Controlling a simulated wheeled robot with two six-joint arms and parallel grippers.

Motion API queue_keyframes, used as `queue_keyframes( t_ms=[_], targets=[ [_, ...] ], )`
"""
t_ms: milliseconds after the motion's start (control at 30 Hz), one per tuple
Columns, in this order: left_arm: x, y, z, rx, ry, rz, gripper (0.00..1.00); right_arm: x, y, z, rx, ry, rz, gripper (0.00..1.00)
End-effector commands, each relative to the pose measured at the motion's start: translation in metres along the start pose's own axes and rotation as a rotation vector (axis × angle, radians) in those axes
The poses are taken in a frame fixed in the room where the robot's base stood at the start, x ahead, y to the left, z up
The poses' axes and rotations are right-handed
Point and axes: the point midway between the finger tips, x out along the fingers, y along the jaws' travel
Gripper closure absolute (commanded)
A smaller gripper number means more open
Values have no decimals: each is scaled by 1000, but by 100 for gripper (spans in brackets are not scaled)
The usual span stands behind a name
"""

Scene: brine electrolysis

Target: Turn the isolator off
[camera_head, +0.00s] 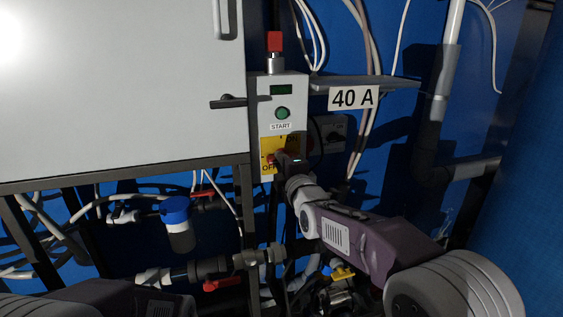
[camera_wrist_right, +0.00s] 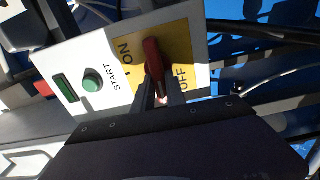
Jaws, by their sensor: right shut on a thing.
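The isolator is a red handle (camera_wrist_right: 153,60) on a yellow plate (camera_wrist_right: 177,35) with ON and OFF markings. In the wrist view the handle stands roughly upright in the picture, between the ON lettering on its left and the OFF lettering on its right. My right gripper (camera_wrist_right: 160,93) is shut on the near end of the handle. In the head view my right gripper (camera_head: 285,160) reaches the yellow plate (camera_head: 267,146) from the lower right and hides much of the handle. My left gripper is not in view.
The isolator's grey box has a green START button (camera_head: 283,113) and a red-topped part (camera_head: 275,42) above it. A white cabinet (camera_head: 120,90) with a dark handle (camera_head: 228,102) stands left. A shelf edge with a 40 A sign (camera_head: 353,97) juts out right. Pipes and valves lie below.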

Motion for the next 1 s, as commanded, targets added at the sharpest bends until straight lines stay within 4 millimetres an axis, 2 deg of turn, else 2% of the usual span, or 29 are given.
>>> queue_keyframes(
  t_ms=[600, 633, 700, 1000],
  targets=[
    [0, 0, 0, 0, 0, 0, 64, 0, -2, 0, -39, 1, -5, 100],
    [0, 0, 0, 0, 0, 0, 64, 0, -2, 0, -39, 1, -5, 78],
    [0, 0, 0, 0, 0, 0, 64, 0, -2, 0, -38, 1, -4, 62],
    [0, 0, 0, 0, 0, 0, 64, -1, -1, 0, -36, 0, -2, 62]
  ],
)
